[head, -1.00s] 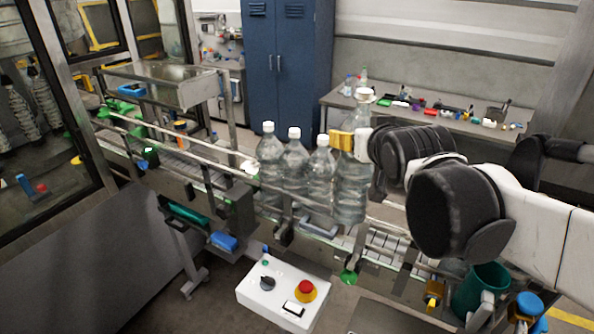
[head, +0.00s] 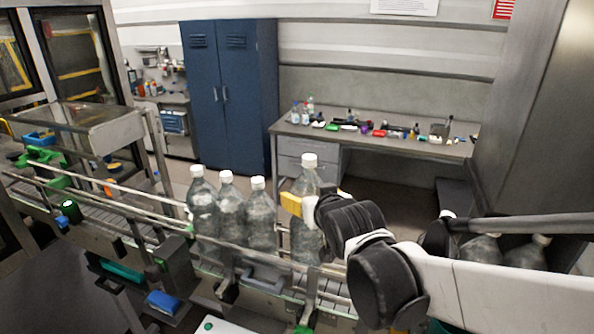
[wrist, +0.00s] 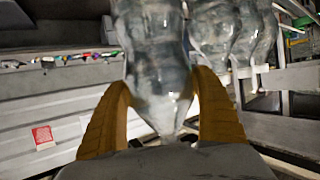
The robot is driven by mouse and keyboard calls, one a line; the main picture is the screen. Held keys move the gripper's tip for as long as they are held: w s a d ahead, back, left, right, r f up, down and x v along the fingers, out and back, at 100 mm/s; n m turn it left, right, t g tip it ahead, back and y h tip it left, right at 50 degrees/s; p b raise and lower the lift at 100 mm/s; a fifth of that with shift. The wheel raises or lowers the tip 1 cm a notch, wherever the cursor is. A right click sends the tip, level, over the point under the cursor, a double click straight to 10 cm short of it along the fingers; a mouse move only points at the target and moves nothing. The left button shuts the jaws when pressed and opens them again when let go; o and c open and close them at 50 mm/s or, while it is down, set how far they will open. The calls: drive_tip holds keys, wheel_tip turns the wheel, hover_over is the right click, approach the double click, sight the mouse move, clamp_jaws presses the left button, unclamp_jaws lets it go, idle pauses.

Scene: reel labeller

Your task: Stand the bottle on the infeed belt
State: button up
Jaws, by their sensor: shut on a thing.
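A clear bottle with a white cap (head: 306,240) is upright in my gripper (head: 313,199). The gripper's yellow fingers are shut around its upper part. The wrist view shows the bottle (wrist: 155,50) between both fingers (wrist: 163,88). The held bottle is at the infeed belt (head: 335,298), to the right of a row of bottles and apart from them. Its cap is higher than theirs. The rail and my arm are close to its base, and I cannot tell if the base touches the belt.
Three capped bottles stand on the belt: left (head: 204,220), middle (head: 231,215) and right (head: 261,218). A guard rail (head: 130,217) runs along the belt. More bottles (head: 483,249) show behind my arm at right. A workbench (head: 295,128) and blue cabinet (head: 230,120) stand behind.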

wheel_tip(320, 180, down, 8)
drive_tip(key=b, duration=0.1)
idle(0.4)
drive_tip(key=shift+b, duration=0.35)
drive_tip(key=o, duration=1.4)
drive_tip(key=p+v, duration=0.3)
drive_tip(key=v, duration=0.9)
drive_tip(key=s+d+f+g+h, duration=0.1)
drive_tip(key=s+d+g, duration=0.1)
drive_tip(key=s+d, duration=0.1)
drive_tip(key=s+d+f+m+g, duration=0.1)
drive_tip(key=s+d+g, duration=0.1)
drive_tip(key=s+d, duration=0.2)
drive_tip(key=s+d+f+m+g+h, duration=0.1)
drive_tip(key=s+d+g, duration=0.1)
drive_tip(key=s+d, duration=0.2)
drive_tip(key=shift+s+d+f+h, duration=0.1)
drive_tip(key=shift+s+f+h, duration=0.05)
drive_tip(key=shift+s, duration=0.5)
drive_tip(key=shift+s+d+f+h, duration=0.1)
drive_tip(key=shift+s+f+h, duration=0.05)
drive_tip(key=shift+s, duration=0.45)
